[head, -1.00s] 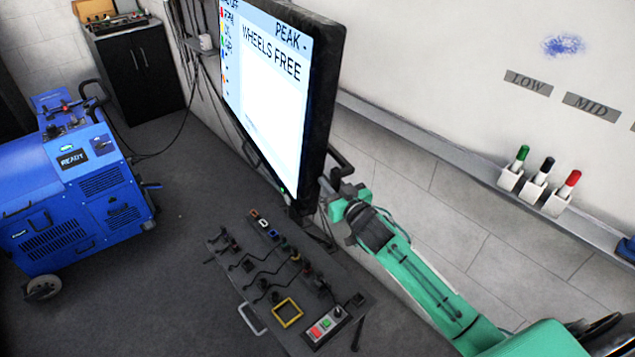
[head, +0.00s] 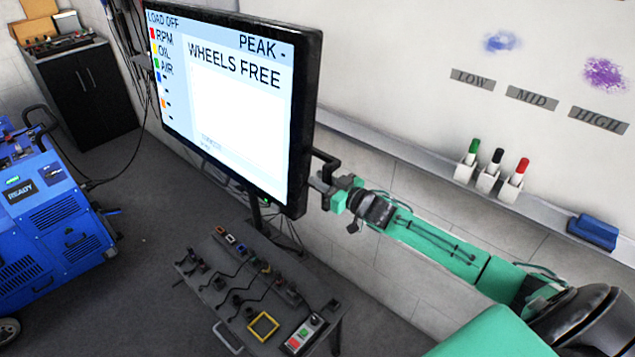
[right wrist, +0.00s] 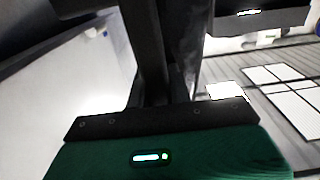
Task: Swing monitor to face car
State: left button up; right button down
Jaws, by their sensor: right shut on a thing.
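The monitor (head: 225,95) hangs at the upper middle of the head view. Its lit screen reads "WHEELS FREE", "LOAD OFF" and "PEAK -", and is turned toward the lower left. A dark handle (head: 328,165) sticks out at its right edge. My right gripper (head: 328,187) is shut on the handle, with its green arm reaching in from the lower right. In the right wrist view the dark handle bar (right wrist: 150,50) runs up from the gripper's dark front edge; the fingertips are hard to make out. My left gripper is not in view. No car shows.
A blue dynamometer unit (head: 60,215) reading "READY" stands at the left. A cart (head: 285,330) with cables and buttons stands below the monitor. A black cabinet (head: 85,95) is at the back left. A whiteboard with markers (head: 490,170) lines the right wall. Floor between unit and cart is clear.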

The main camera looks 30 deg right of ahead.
jog(key=c, duration=1.3)
grip_release()
jog(key=shift+d, duration=0.1)
jog(key=shift+s+d+f, duration=0.15)
jog(key=shift+s, duration=0.4)
jog(key=shift+b+v, duration=1.95)
jog(key=shift+v, duration=4.4)
jog(key=shift+r, duration=0.2)
